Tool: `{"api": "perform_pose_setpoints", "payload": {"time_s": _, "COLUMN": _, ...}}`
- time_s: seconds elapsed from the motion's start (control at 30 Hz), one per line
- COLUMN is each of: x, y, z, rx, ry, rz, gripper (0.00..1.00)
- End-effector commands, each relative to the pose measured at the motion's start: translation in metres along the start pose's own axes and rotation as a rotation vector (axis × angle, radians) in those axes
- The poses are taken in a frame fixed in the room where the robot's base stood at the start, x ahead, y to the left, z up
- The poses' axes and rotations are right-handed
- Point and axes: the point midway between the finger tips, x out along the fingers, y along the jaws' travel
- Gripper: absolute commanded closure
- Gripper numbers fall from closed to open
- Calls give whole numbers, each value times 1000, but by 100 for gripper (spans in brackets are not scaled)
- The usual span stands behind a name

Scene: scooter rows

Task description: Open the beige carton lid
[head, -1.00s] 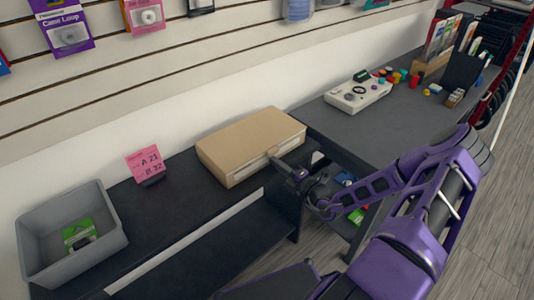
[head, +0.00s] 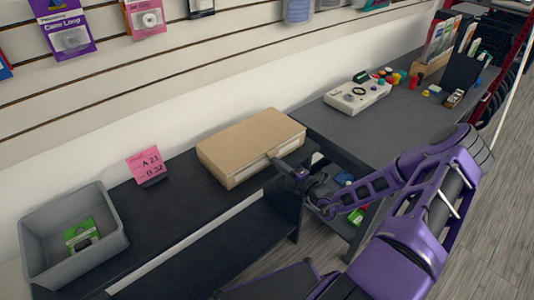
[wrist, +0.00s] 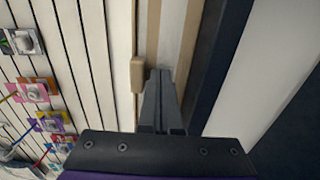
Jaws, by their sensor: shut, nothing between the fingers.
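The beige carton (head: 245,138) lies on the dark shelf with its lid down flat. A small tan tab (head: 271,154) sits at the lid's front edge; it also shows in the wrist view (wrist: 137,75), just left of my fingertips. My gripper (head: 279,162) is shut and empty at the carton's front side, close to the tab. In the wrist view my gripper (wrist: 158,73) has its fingers together in front of the carton's edge (wrist: 186,45). I cannot tell whether the fingertips touch the tab or the carton.
A grey bin (head: 38,252) with a green item stands at the left. A pink sign (head: 146,163) stands between bin and carton. A white controller box (head: 357,97) and small coloured pieces are on the grey counter (head: 375,128) to the right. A slatted wall rises behind.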

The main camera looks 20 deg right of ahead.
Motion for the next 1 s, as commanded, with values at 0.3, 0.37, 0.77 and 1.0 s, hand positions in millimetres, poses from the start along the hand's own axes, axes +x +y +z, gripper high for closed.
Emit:
{"api": "perform_pose_setpoints", "payload": {"time_s": 0.3, "x": 0, "y": 11, "z": 0, "rx": 0, "ry": 0, "rz": 0, "gripper": 100}}
{"api": "perform_pose_setpoints", "payload": {"time_s": 0.37, "x": 0, "y": 13, "z": 0, "rx": 0, "ry": 0, "rz": 0, "gripper": 100}}
{"api": "perform_pose_setpoints", "payload": {"time_s": 0.77, "x": 0, "y": 20, "z": 0, "rx": 0, "ry": 0, "rz": 0, "gripper": 100}}
{"api": "perform_pose_setpoints", "payload": {"time_s": 1.0, "x": 1, "y": 33, "z": 0, "rx": 0, "ry": 0, "rz": 0, "gripper": 100}}
